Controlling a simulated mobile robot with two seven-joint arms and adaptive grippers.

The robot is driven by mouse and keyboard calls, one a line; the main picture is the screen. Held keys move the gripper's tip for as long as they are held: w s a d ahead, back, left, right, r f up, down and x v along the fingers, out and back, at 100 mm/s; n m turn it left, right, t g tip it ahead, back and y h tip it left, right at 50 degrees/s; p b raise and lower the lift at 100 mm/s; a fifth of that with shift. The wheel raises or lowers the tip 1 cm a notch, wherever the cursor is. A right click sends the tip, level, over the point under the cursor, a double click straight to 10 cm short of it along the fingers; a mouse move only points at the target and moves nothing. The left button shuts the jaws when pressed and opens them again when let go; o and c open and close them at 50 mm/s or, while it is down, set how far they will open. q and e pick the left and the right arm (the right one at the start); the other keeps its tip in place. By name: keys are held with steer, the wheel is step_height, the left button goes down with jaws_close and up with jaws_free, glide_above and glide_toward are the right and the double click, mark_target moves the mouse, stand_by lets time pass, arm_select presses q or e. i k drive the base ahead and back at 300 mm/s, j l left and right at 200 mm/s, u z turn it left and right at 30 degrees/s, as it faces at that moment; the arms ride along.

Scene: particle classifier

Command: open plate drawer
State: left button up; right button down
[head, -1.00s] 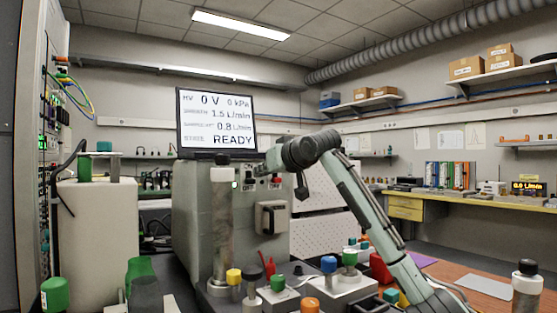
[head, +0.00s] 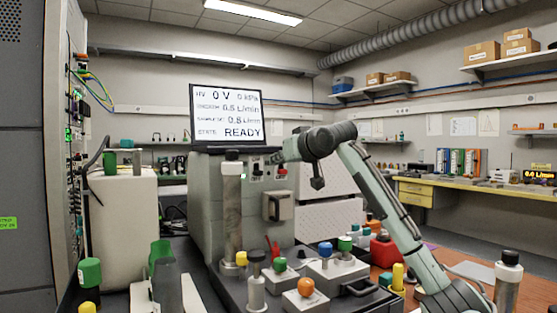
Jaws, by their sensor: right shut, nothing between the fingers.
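The grey classifier cabinet (head: 211,205) stands in the middle under a screen (head: 226,116) that reads READY, 0 V. Its front carries a pale plate with a dark handle-like part (head: 278,207); I cannot tell whether this is the plate drawer. No drawer is seen standing out. My right arm comes in from the right and bends over at the top. My left gripper is not in view.
A metal column (head: 232,205) with a black cap stands before the cabinet. Grey boxes with blue (head: 325,249) and orange (head: 306,287) knobs, a red container (head: 385,252) and a dark-capped cylinder (head: 508,280) crowd the front. A cream box (head: 122,215) stands at left.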

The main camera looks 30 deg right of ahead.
mark_target(350, 287)
steer(key=k, duration=1)
